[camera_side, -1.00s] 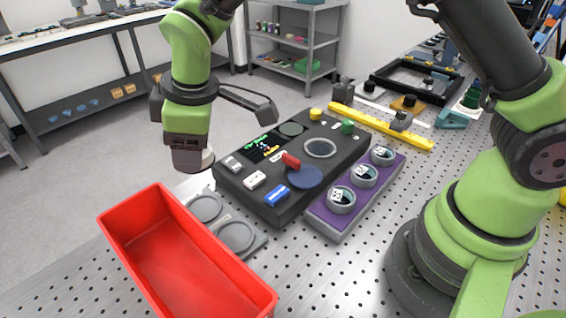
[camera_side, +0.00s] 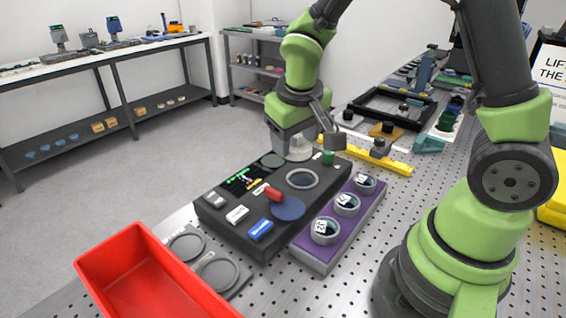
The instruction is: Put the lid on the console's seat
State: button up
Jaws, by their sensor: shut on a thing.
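The dark console (camera_side: 222,207) lies on the perforated table in the middle of the view. A pale ring (camera_side: 302,179) surrounds a round dark opening on its top, and a dark round disc (camera_side: 272,160) lies near its back edge. I cannot tell for sure which of these is the seat. My gripper (camera_side: 295,150) is at the console's back edge, behind the ring. It is shut on a pale, round lid (camera_side: 299,155), seen only in part beneath the gripper. The fingertips are mostly hidden, and I cannot tell whether the lid touches the console.
A red lever (camera_side: 273,193), a blue disc (camera_side: 288,209) and a green knob (camera_side: 327,158) stand on the console. A purple block (camera_side: 322,254) with three round gauges is beside it. A red bin (camera_side: 150,270) and a grey plate with round recesses (camera_side: 215,272) are front left.

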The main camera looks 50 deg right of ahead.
aim_at(303, 178)
jog(key=shift+w+d+f+m+g+h, duration=0.2)
jog(key=shift+w+d+f+m, duration=0.3)
jog(key=shift+d+f+m, duration=0.95)
jog(key=shift+w+d+f+m+g+h, duration=0.15)
jog(key=shift+w+d+f+m+g, duration=0.5)
jog(key=shift+f, duration=1.3)
jog(key=shift+w+d+f+m+t+h, duration=0.15)
jog(key=shift+w+d+f+m, duration=0.15)
jog(key=shift+d+f+m, duration=1.1)
jog(key=shift+a+f, duration=0.2)
jog(key=shift+f, duration=0.65)
jog(key=o, duration=1)
jog(key=shift+c, duration=0.2)
jog(key=v, duration=1)
